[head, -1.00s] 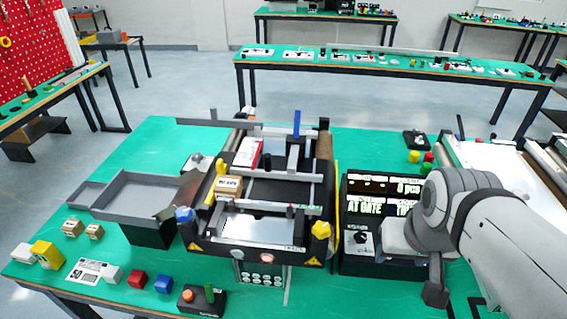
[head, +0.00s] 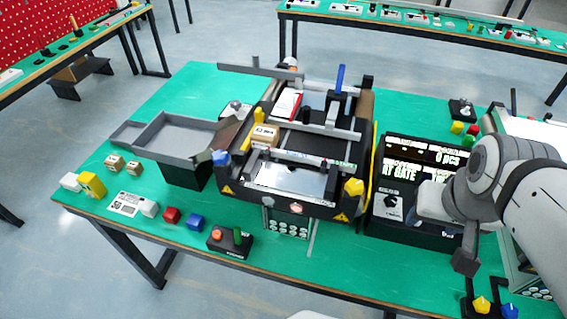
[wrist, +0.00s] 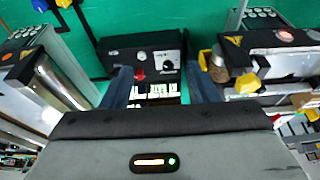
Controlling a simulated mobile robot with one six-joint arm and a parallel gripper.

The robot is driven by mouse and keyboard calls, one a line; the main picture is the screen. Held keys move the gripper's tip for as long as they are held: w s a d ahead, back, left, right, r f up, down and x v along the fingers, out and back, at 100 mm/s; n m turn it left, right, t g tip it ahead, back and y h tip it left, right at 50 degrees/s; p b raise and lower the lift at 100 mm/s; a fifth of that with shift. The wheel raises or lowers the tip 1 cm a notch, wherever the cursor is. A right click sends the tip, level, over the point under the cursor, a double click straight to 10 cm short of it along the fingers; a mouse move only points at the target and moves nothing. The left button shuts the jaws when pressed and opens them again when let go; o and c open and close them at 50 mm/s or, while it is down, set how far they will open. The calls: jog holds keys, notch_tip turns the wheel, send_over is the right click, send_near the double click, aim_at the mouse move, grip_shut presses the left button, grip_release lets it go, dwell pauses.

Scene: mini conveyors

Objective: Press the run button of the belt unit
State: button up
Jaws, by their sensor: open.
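The belt unit (head: 228,190) stands mid-table in the head view, with a dark belt, yellow corner knobs and a carton on it. A small black button box (head: 230,245) sits in front of it near the table's front edge, with an orange-red button (head: 216,234) and a green button (head: 237,236). I cannot read its label. My gripper (wrist: 158,72) is open and empty in the wrist view. It faces a black box with a knob (wrist: 150,56), which has a red part near its lower edge. In the head view my arm is at the right, apart from the button box.
A display unit (head: 407,232) with lit text stands between the belt unit and my arm. A grey tray (head: 150,127) is at the left. The table's back left is clear.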

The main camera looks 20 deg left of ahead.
jog(key=shift+c, duration=0.2)
grip_shut()
dwell(0.5)
dwell(1.1)
